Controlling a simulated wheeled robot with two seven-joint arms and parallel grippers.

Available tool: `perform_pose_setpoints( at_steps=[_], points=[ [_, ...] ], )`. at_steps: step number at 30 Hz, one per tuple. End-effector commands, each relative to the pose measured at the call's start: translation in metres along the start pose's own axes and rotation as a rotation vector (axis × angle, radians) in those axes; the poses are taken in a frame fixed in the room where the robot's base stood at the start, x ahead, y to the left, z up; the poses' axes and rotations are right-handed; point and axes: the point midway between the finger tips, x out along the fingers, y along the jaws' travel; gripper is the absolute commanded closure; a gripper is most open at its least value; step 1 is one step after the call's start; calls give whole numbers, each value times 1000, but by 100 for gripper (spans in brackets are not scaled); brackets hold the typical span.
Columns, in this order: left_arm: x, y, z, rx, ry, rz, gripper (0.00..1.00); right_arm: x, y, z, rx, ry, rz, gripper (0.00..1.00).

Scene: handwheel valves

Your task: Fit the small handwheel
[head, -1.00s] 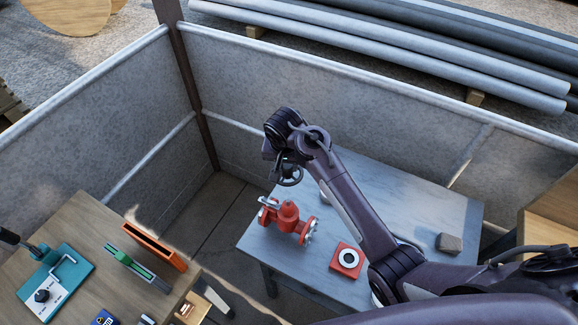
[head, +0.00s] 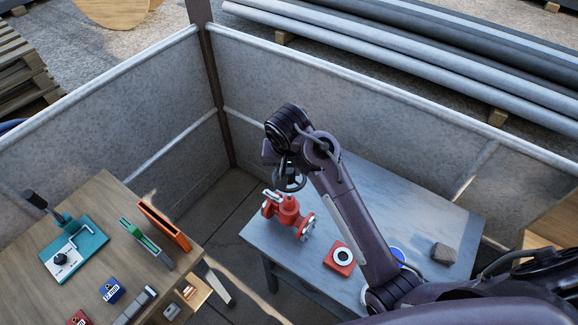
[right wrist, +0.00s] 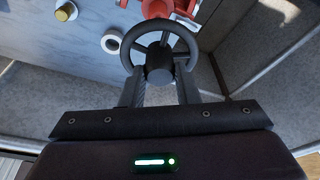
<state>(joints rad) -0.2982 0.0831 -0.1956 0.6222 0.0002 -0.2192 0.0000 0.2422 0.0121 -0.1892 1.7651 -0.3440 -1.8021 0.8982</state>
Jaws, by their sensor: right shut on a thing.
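My right gripper (head: 287,166) is shut on a small dark handwheel (head: 290,184). In the right wrist view the handwheel (right wrist: 160,47) has a round rim with spokes, and its hub is between the fingers. In the head view it is just above the top of the red valve (head: 287,212), which stands on the grey table (head: 410,225). I cannot tell whether the handwheel touches the valve stem. In the right wrist view part of the red valve (right wrist: 168,8) shows beyond the rim; the rest is hidden. My left gripper is not in view.
A red block with a white ring (head: 341,257), a blue round thing (head: 398,254) and a grey stone-like block (head: 445,252) are on the same table. A wooden bench (head: 110,215) with tools stands left. Grey panels (head: 320,125) enclose the back.

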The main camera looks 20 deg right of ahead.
Motion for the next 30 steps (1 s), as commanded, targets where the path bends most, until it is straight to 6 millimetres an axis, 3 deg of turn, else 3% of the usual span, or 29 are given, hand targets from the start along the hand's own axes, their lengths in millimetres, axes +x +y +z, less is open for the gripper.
perform_pose_setpoints(
  at_steps=[6, 18, 30],
  points=[
    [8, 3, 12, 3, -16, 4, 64, 16, 0, 4, 1, 0, 1, 97],
    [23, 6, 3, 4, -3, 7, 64, 51, 0, 13, 1, 0, 1, 97],
    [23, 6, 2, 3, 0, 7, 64, 55, 0, 14, 1, 0, 0, 97]
  ],
)
